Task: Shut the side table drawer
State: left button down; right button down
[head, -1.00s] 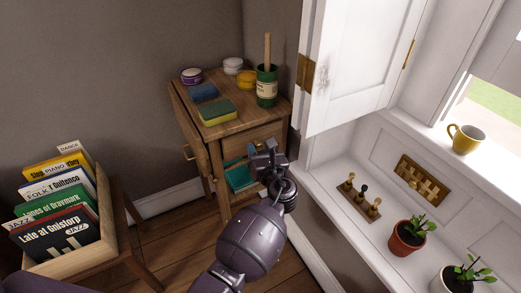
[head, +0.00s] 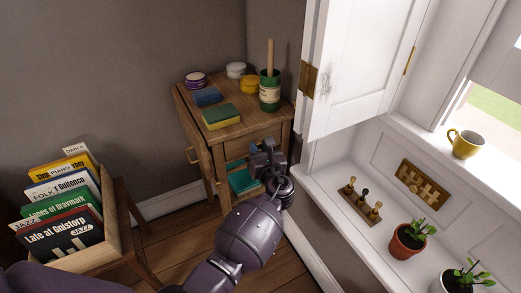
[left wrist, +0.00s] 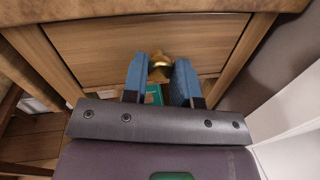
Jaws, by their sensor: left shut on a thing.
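The wooden side table (head: 211,130) stands in the corner. Its drawer (head: 246,141) is under the top. In the left wrist view the drawer front (left wrist: 100,55) fills the upper middle, with a round brass knob (left wrist: 159,66) near its lower edge. My left gripper (left wrist: 160,77) has its two blue fingers on either side of the knob, shut on it. In the head view my left gripper (head: 264,155) is in front of the drawer and hides part of it. I cannot tell how far the drawer stands out. My right gripper is not in view.
Teal books (head: 243,181) lie below the drawer. A white shutter (head: 360,65) and window ledge are close on the right. A record crate (head: 100,251) is at lower left.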

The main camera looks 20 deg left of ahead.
pick_arm(q)
jog(key=c, duration=0.9)
grip_release()
jog(key=shift+w+a, duration=0.15)
jog(key=shift+a, duration=0.1)
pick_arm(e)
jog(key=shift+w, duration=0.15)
pick_arm(q)
jog(key=shift+d, duration=0.15)
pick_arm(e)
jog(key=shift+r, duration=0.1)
pick_arm(q)
jog(key=p+v, duration=0.2)
jog(key=v, duration=0.8)
jog(key=shift+s+d, duration=0.15)
jog(key=shift+s, duration=0.2)
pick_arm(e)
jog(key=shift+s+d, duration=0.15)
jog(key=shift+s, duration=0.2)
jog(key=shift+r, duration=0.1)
